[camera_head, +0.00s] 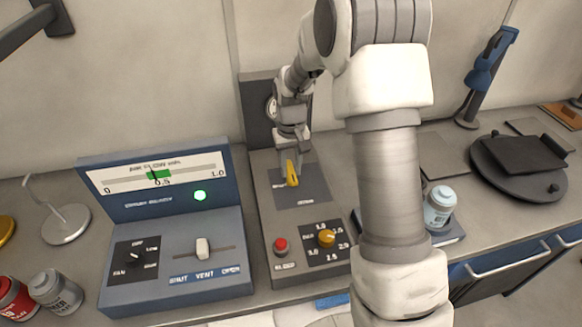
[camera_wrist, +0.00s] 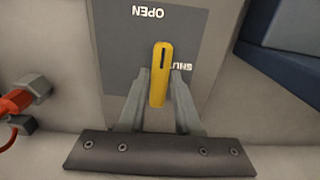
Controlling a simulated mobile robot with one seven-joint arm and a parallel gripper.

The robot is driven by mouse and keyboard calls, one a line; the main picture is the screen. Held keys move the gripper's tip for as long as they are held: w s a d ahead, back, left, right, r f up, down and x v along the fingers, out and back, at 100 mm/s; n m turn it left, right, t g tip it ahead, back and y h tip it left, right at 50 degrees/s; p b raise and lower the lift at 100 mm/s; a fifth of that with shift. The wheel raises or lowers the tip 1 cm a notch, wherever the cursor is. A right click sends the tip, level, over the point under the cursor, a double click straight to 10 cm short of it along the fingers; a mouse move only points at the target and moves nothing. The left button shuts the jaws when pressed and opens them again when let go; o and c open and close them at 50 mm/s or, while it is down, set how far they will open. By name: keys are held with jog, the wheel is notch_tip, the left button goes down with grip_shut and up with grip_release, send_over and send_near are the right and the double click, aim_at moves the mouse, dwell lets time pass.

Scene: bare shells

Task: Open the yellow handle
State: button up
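The yellow handle (camera_head: 292,174) stands on a dark grey plate (camera_head: 315,188) of the middle grey console. In the wrist view the handle (camera_wrist: 160,85) has a dark slot near its upper end. An upside-down OPEN label shows above it, and a SHUT label beside it is partly covered by my right finger. My gripper (camera_wrist: 160,78) comes down over the handle, with one finger on each side; the fingertips appear to touch it. In the head view my gripper (camera_head: 290,162) is over the handle's upper part and hides some of it.
The middle console also has a red button (camera_head: 280,245) and a yellow knob (camera_head: 326,238). A blue gauge console (camera_head: 150,190) with a green light and white slider stands to its left. A white jar (camera_head: 439,207) stands right of my arm. The wall is close behind.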

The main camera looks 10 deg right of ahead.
aim_at(291, 172)
jog(key=o, duration=0.3)
notch_tip(291, 172, up, 18)
jog(key=shift+f, duration=0.25)
dwell(0.4)
jog(key=s+r+t, duration=0.3)
jog(key=s+r, duration=0.4)
jog(key=s, duration=0.7)
jog(key=s+t, duration=0.1)
jog(key=s, duration=0.3)
jog(key=s+f, duration=0.1)
jog(key=s, duration=0.3)
jog(key=s+f+t, duration=0.1)
jog(key=s, duration=0.3)
jog(key=shift+s+d+f+t, duration=0.2)
jog(key=shift+s+d+t, duration=0.1)
jog(key=shift+d, duration=0.05)
